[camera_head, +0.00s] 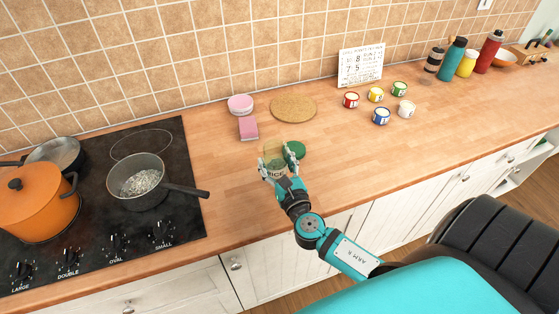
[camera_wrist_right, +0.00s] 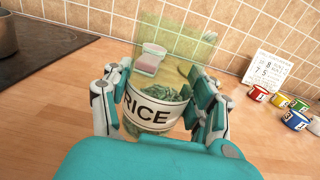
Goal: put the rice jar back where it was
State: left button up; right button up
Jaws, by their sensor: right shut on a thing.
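The rice jar (camera_wrist_right: 153,108) is clear glass with a white RICE label and stands upright between the fingers of my right gripper (camera_head: 275,171). In the head view the jar (camera_head: 275,158) is mostly hidden by the fingers. My right gripper (camera_wrist_right: 158,100) is shut on the jar's sides, over the wooden counter. I cannot tell whether the jar touches the counter. My left gripper is not in view.
A pink sponge (camera_head: 248,128), a pink-lidded container (camera_head: 240,104) and a round cork mat (camera_head: 293,108) are behind the jar. The hob holds a grey saucepan (camera_head: 142,181) and an orange pot (camera_head: 36,206).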

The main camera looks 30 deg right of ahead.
aim_at(279, 166)
jog(key=shift+w+d, duration=0.7)
jog(key=shift+d, duration=0.25)
jog(key=shift+w+d+f, duration=0.1)
jog(key=shift+f, duration=0.2)
jog(key=shift+f+b, duration=0.45)
jog(key=shift+f, duration=1.1)
jog(key=shift+f, duration=0.1)
jog(key=o, duration=1)
jog(key=shift+f, duration=0.1)
jog(key=o, duration=0.5)
